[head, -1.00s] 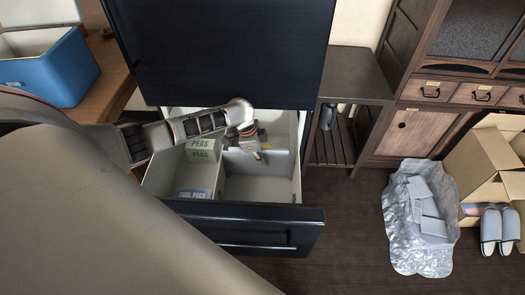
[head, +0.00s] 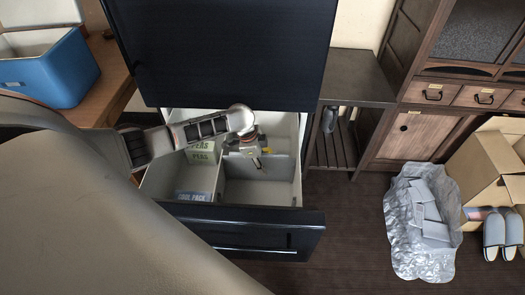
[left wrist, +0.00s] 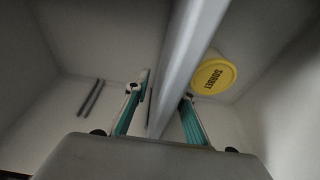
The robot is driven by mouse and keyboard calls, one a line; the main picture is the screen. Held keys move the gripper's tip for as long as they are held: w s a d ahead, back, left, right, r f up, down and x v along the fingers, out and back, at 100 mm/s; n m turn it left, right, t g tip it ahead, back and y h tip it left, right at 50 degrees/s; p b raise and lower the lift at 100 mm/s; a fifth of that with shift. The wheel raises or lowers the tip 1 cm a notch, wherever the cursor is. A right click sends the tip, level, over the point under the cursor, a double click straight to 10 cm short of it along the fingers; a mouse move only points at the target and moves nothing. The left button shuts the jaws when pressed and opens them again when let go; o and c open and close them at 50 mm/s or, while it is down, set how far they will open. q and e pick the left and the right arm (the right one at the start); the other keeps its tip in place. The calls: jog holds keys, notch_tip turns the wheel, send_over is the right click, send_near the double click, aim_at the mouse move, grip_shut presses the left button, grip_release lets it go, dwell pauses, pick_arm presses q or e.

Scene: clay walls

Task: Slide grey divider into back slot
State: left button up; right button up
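The grey divider (head: 281,168) stands upright across the right part of the open drawer (head: 173,209). My left gripper (head: 260,167) points down over its top edge. In the left wrist view, a long grey bar, which looks like the divider's top edge (left wrist: 186,55), runs between the two teal-padded fingers of the left gripper (left wrist: 162,95). The fingers are apart, with gaps beside the bar; whether either touches it is unclear. Dark slot-like marks (left wrist: 90,97) show on a pale wall. My right gripper is not in view.
Boxes of peas (head: 202,151) and a cool pack (head: 193,196) sit in the drawer's left part. A yellow-lidded sorbet tub (left wrist: 213,77) is beside the divider. The front right compartment looks empty. The dark freezer door (head: 220,50) rises behind the drawer.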

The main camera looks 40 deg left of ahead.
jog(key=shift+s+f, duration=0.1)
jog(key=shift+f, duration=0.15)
